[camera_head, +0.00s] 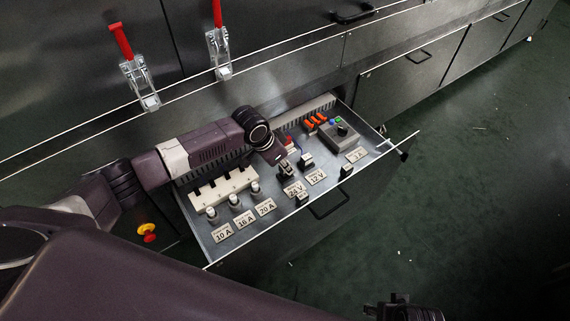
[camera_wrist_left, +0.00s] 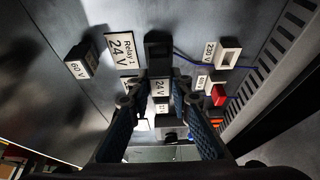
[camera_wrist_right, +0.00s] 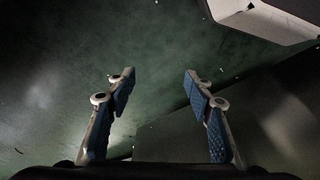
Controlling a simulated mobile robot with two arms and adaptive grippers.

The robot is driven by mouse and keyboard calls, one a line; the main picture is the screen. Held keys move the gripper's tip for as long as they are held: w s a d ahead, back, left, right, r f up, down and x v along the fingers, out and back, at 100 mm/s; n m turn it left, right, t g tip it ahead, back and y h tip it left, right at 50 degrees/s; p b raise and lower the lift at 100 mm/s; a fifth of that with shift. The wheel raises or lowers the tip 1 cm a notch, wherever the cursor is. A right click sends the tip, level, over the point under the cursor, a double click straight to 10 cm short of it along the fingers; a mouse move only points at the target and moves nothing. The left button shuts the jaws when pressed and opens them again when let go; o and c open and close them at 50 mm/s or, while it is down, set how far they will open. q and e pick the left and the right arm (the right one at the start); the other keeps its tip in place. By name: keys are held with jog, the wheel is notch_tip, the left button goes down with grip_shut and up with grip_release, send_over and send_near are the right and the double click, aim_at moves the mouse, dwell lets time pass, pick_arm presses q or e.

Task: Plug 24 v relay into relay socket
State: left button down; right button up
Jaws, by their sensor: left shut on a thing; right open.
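My left gripper (camera_head: 284,165) is inside the open drawer, and in the left wrist view (camera_wrist_left: 159,84) its blue-padded fingers are closed on the 24 V relay (camera_wrist_left: 159,52). The relay is a black block with a white 24 V label. The relay's underside is hidden, so I cannot tell whether it touches the drawer floor. A pale socket-like block with a dark opening (camera_wrist_left: 230,57) sits to the right beside a 230 V label; I cannot confirm it is the relay socket. My right gripper (camera_wrist_right: 154,85) is open and empty above the green floor.
A 60 V block (camera_wrist_left: 80,58) and a "Relay 24 V" plate (camera_wrist_left: 121,48) lie left of the held relay. A grey control box (camera_head: 340,136), fuse holders (camera_head: 236,201) and a slotted duct (camera_wrist_left: 270,75) occupy the drawer. The drawer's front wall (camera_head: 237,250) bounds it.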

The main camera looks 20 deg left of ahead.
pick_arm(q)
jog(key=shift+p, duration=0.35)
pick_arm(e)
jog(key=shift+s+f, duration=0.2)
jog(key=shift+f, duration=0.45)
jog(key=shift+s+f, duration=0.2)
jog(key=shift+f, duration=0.45)
jog(key=shift+d, duration=0.1)
jog(key=shift+w, duration=0.1)
pick_arm(q)
jog(key=shift+f, duration=0.35)
pick_arm(e)
jog(key=shift+w+r, duration=0.1)
jog(key=shift+r, duration=0.5)
pick_arm(q)
jog(key=shift+f, duration=0.1)
pick_arm(e)
jog(key=shift+s, duration=0.2)
